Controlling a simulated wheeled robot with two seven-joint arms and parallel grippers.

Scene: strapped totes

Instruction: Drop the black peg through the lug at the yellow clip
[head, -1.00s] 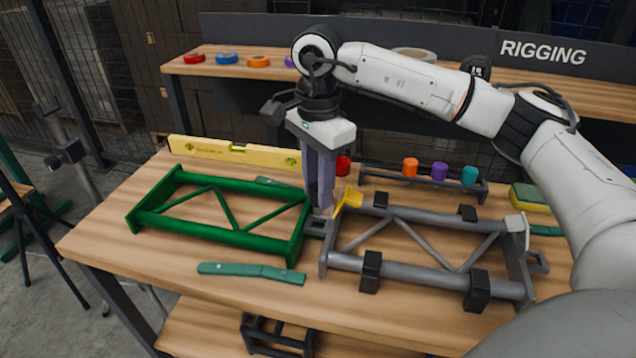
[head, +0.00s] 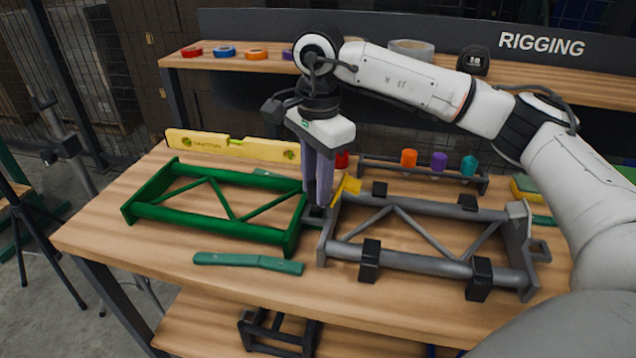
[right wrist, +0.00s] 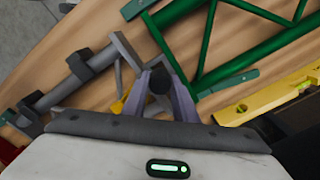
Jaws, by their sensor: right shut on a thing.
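My right gripper (head: 318,203) points down at the gap between the green frame (head: 215,225) and the grey frame (head: 430,262). It is shut on the black peg (right wrist: 158,80), whose dark round end shows between the purple-grey fingers in the right wrist view. In the head view the fingers hide the peg. The yellow clip (head: 346,187) is at the grey frame's upper left corner, just right of the fingertips. It shows in part in the right wrist view (right wrist: 117,107). The lug is mostly hidden by the fingers, so I cannot tell whether the peg is in it. My left gripper is out of view.
A rack with orange (head: 409,158), purple and teal caps stands behind the grey frame, and a red one (head: 342,160) is near the fingers. A green strap piece (head: 248,262) lies in front. Black clamps grip the grey frame.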

